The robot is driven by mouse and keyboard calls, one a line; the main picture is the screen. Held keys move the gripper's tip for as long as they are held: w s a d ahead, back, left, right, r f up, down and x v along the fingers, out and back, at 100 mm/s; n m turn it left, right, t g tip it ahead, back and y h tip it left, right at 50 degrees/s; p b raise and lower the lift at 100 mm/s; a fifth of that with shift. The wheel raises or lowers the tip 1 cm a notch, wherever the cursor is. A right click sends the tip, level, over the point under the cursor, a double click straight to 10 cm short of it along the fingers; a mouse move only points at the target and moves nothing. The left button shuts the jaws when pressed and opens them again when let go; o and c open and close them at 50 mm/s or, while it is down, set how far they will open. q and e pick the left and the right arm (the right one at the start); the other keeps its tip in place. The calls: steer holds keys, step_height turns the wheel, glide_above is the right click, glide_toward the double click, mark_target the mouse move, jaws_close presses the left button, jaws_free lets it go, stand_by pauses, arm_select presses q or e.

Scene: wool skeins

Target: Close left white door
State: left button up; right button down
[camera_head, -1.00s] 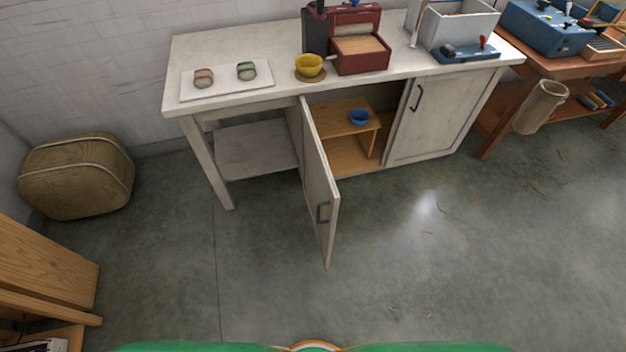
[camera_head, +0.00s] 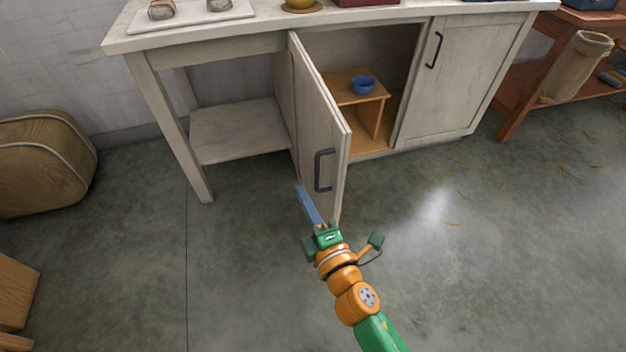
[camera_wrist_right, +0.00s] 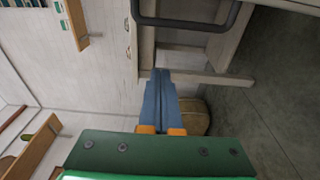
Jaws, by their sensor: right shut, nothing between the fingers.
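The left white door (camera_head: 313,130) stands wide open, swung out from the white cabinet toward me, with a dark handle (camera_head: 324,170) on its face. My right gripper (camera_head: 301,190) is shut and empty, its blue fingers pointing at the lower part of the door, just left of and below the handle. I cannot tell if the fingers touch the door. In the right wrist view the shut fingers (camera_wrist_right: 160,85) are below the dark handle bar (camera_wrist_right: 185,22). My left gripper is not in view.
The right white door (camera_head: 462,80) is closed. Inside the open cabinet a blue bowl (camera_head: 362,85) sits on a wooden shelf.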

steer(key=w+d, duration=0.1)
steer(key=w, duration=0.5)
steer(key=shift+d, duration=0.15)
steer(key=shift+w+d, duration=0.1)
